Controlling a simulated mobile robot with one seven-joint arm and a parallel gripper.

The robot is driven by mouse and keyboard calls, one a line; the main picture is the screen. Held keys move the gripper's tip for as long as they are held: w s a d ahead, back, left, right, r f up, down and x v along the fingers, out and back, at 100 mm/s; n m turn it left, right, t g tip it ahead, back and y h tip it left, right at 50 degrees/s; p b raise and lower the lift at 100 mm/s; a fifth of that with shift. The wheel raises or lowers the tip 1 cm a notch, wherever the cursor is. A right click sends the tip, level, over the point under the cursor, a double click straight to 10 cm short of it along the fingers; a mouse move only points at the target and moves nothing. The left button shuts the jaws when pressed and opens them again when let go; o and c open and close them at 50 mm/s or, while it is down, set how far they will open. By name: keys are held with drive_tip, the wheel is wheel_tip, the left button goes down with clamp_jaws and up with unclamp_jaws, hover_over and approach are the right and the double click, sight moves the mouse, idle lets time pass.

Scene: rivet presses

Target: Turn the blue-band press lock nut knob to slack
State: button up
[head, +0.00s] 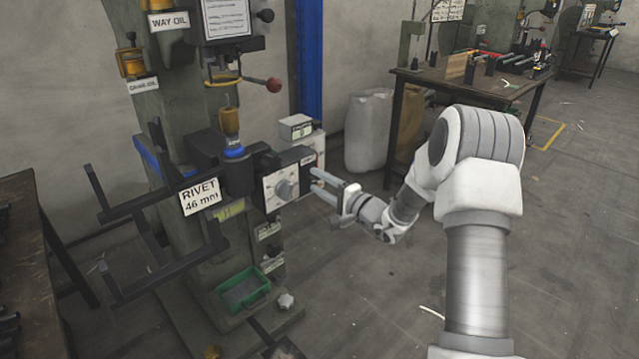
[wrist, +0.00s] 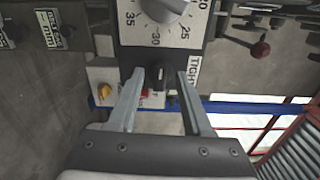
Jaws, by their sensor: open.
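The blue-band press (head: 205,120) stands at left in the head view, with a blue band and a "RIVET 46 mm" sign. Its dial box (head: 285,187) faces front and has a round grey dial. In the wrist view, the dial (wrist: 165,8) is at the top. Below it, a small black lock nut knob (wrist: 162,76) sits beside a "TIGHT" label (wrist: 193,75). My gripper (head: 316,180) is open at the right side of the dial box. In the wrist view its fingers (wrist: 160,74) lie left and right of the knob, with gaps visible. I cannot tell how deep they reach.
A dark rack (head: 150,220) juts out left of the press. A green tray (head: 243,290) sits on the press base. A small white box (head: 297,127) stands behind the dial box. A workbench (head: 470,78) with tools is at the back. Floor at right is open.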

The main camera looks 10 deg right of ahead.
drive_tip(key=p+v, duration=0.3)
drive_tip(key=v, duration=1.4)
drive_tip(key=shift+s, duration=0.2)
drive_tip(key=shift+d, duration=0.1)
